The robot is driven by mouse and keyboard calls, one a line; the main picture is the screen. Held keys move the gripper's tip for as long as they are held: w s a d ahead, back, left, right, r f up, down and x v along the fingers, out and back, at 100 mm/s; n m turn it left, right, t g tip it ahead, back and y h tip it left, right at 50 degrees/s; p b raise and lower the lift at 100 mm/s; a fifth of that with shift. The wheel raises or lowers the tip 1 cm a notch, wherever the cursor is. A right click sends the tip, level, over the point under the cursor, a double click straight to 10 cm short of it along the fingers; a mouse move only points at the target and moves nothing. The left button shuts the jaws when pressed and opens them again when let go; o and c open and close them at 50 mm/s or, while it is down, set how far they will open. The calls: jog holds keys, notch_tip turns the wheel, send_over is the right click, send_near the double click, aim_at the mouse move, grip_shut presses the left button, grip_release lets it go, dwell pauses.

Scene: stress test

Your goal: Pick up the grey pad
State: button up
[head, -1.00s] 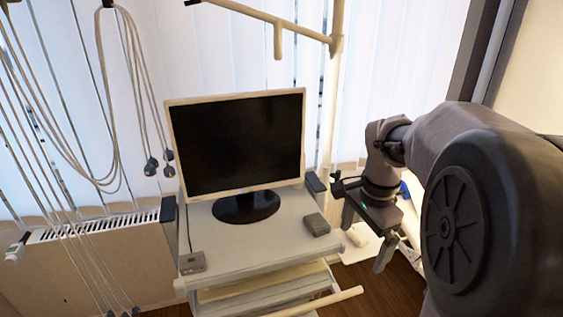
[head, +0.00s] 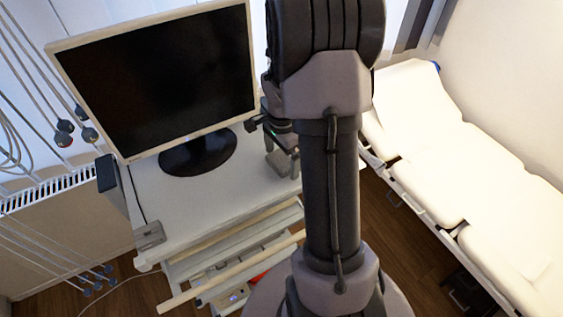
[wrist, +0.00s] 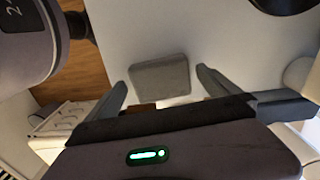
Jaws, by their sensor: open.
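The grey pad (head: 283,162) lies on the white top of the cart, right of the monitor's stand. In the head view it is partly hidden by my gripper (head: 279,143) and arm. In the wrist view the pad (wrist: 160,76) is a flat grey block with rounded corners. It shows between the two fingertips of my gripper (wrist: 161,80). The fingers are spread, one on each side of the pad, with a visible gap at each side. I cannot tell how high the fingertips are above the cart top.
The monitor (head: 160,85) stands on the cart top (head: 205,200), left of my gripper. A small grey box (head: 149,235) with a cable sits at the front left corner. Pale rails (head: 235,270) run along the cart's front. A white couch (head: 455,170) stands at the right.

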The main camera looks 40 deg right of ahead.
aim_at(282, 161)
jog(key=shift+f, duration=0.15)
jog(key=shift+c, duration=0.4)
jog(key=c, duration=1.3)
jog(key=shift+w, duration=0.1)
jog(key=shift+r, duration=0.45)
jog(key=r, duration=0.2)
jog(key=shift+s+a+r, duration=0.15)
jog(key=shift+s+r, duration=0.2)
jog(key=shift+s, duration=0.05)
jog(key=s+a, duration=0.2)
jog(key=s, duration=0.2)
jog(key=s+a+r+b, duration=0.1)
jog(key=s+a, duration=0.1)
jog(key=s, duration=0.3)
jog(key=s+a, duration=0.3)
jog(key=s, duration=0.1)
jog(key=shift+s+a+r+b, duration=0.1)
jog(key=shift+s+r+b, duration=0.1)
jog(key=shift+s+b, duration=0.1)
jog(key=shift+w, duration=0.1)
